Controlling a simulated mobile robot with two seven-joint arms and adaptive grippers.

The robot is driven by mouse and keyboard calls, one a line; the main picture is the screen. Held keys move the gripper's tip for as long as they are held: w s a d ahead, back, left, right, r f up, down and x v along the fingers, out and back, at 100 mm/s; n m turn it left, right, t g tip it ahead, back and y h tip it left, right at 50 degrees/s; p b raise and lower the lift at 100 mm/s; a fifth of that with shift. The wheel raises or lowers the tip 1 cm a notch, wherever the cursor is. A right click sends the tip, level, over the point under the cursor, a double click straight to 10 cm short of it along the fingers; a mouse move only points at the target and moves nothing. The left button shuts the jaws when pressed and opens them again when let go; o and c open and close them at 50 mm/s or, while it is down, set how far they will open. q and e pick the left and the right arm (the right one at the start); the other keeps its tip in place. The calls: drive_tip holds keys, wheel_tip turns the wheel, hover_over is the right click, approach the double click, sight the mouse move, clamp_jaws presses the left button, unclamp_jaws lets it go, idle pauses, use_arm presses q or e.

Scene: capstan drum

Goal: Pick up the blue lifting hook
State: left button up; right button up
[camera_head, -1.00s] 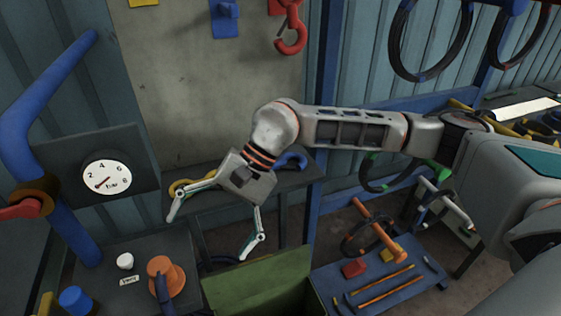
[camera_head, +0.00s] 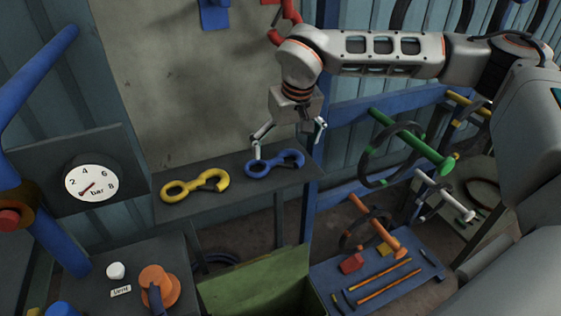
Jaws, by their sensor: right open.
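The blue lifting hook (camera_head: 261,169) lies flat on a narrow dark shelf (camera_head: 236,191) against the back wall. A yellow hook (camera_head: 184,191) of like shape lies to its left on the same shelf. My right gripper (camera_head: 287,150) points down just above and behind the blue hook in the picture, its two fingers spread open and empty. The left fingertip shows near the blue hook's upper edge; whether it touches cannot be told. My left gripper is out of view.
A pressure gauge (camera_head: 91,183) and blue pipe (camera_head: 35,82) stand at the left. A red hook (camera_head: 286,14) hangs partly behind my arm. A green open box (camera_head: 255,286) stands below the shelf. A blue tool board (camera_head: 378,272) lies right of it.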

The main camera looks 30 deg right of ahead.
sight(283, 157)
drive_tip(key=shift+x, duration=2)
drive_tip(key=shift+w+r, duration=0.1)
drive_tip(key=c, duration=1.9)
drive_tip(key=shift+r, duration=5)
drive_tip(key=shift+c, duration=0.2)
